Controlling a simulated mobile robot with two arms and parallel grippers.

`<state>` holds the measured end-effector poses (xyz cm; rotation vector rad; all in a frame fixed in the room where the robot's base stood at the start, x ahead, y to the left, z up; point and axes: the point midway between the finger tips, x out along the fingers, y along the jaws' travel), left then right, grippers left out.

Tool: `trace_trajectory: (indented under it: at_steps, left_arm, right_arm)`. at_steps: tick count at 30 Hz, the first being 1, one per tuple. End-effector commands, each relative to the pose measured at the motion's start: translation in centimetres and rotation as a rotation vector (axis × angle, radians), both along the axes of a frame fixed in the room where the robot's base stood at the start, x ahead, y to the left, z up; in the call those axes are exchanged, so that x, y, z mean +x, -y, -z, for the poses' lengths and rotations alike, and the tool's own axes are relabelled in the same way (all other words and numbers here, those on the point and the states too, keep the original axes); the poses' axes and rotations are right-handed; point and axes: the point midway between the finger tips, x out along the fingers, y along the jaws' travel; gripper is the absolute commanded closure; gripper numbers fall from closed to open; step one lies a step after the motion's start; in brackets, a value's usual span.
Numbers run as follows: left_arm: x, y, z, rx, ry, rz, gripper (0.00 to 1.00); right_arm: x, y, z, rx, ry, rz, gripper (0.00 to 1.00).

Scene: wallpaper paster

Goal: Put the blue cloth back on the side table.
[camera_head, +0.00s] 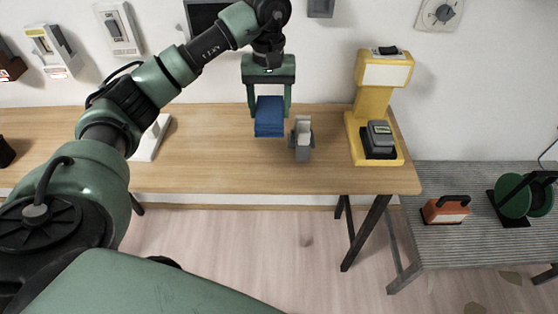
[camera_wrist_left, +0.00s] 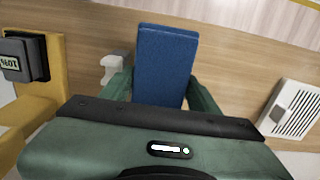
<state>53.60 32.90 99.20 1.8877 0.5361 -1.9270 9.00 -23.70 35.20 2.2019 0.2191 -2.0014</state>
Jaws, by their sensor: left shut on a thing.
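The blue cloth (camera_head: 269,124), a folded block, is between the fingers of my left gripper (camera_head: 269,108), over the back middle of the wooden table (camera_head: 210,172). In the left wrist view the cloth (camera_wrist_left: 165,62) stands out between the green fingers, which are shut on it. I cannot tell whether its lower edge touches the wood. A grey ribbed side table (camera_head: 450,245) stands lower, at the right. My right gripper is not in view.
A small grey holder (camera_head: 302,140) stands close right of the cloth. A yellow machine (camera_head: 375,105) stands at the table's right end. An orange tool (camera_head: 446,210) and a green reel (camera_head: 522,196) occupy the grey table's back; its front is mostly clear.

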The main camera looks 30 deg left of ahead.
Motion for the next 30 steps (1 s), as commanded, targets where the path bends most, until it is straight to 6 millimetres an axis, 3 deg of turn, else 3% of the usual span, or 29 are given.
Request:
trace_trajectory:
  at_steps: [5, 12, 30]
  left_arm:
    - [-0.2, 0.1, 5.0, 0.000, -0.008, 0.000, 0.81]
    - [-0.1, 0.1, 10.7, -0.001, -0.005, 0.001, 0.81]
    - [0.0, 0.1, 17.1, 0.001, -0.001, 0.002, 0.81]
  right_arm:
    - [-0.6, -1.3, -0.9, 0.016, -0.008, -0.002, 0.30]
    - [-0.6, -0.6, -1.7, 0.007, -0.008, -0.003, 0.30]
    - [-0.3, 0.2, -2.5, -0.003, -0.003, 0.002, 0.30]
